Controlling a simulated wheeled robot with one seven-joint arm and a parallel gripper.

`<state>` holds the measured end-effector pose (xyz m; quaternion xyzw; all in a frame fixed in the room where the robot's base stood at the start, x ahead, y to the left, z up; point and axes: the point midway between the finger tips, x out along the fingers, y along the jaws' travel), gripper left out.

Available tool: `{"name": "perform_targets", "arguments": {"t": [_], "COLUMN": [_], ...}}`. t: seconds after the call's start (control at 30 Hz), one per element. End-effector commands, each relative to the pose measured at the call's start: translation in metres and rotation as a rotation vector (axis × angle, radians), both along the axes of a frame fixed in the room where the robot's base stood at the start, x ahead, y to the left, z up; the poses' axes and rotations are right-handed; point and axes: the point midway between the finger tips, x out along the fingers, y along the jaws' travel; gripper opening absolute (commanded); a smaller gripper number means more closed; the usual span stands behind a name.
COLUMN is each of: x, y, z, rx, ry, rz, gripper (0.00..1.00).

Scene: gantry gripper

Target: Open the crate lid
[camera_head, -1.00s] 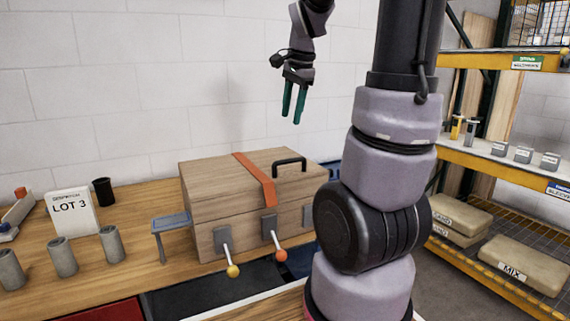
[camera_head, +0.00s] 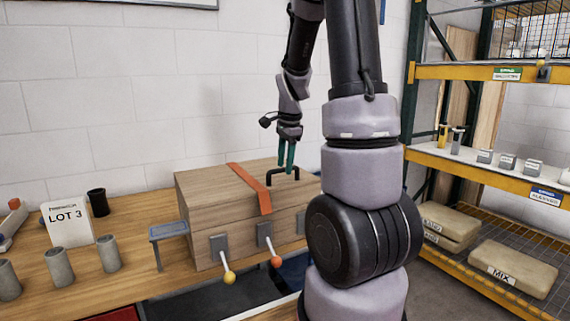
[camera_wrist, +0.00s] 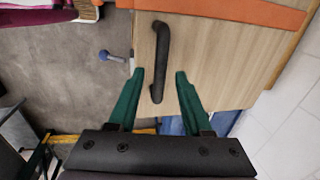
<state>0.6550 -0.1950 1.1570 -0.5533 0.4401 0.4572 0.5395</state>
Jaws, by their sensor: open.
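The wooden crate (camera_head: 213,232) stands on the workbench with its lid (camera_head: 215,187) shut. An orange strap (camera_head: 251,189) runs over the lid and a black handle (camera_head: 283,173) stands on its right part. My gripper (camera_head: 287,168) is at the handle in the head view. In the wrist view my gripper (camera_wrist: 159,75) has its green fingers apart, with the handle (camera_wrist: 161,55) lying between and beyond the tips. I cannot tell whether they touch it.
A small grey stand (camera_head: 169,231) is beside the crate at left. A LOT 3 sign (camera_head: 67,222), a black cup (camera_head: 98,202) and several grey cylinders (camera_head: 60,262) stand farther left. A yellow shelf rack (camera_head: 482,170) is at right. The wall is behind the crate.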

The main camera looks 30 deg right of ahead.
Motion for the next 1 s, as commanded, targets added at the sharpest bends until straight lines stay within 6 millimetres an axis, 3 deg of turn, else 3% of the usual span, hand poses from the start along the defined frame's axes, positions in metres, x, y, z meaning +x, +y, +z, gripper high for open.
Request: {"name": "perform_targets", "arguments": {"t": [0.3,0.33,0.43,0.47,1.0], "x": [0.0006,0.0006,0.0006,0.0006,0.0007], "y": [-0.0001,-0.0001,-0.0002,-0.0001,-0.0002], "z": [-0.0037,-0.0037,-0.0037,-0.0036,-0.0034], "rx": [0.000,0.000,0.000,0.000,0.000], "ry": [-0.001,-0.001,-0.001,-0.001,-0.001], "rz": [0.000,0.000,0.000,0.000,0.000], "gripper": [0.49,0.46,0.07,0.00,0.00]}}
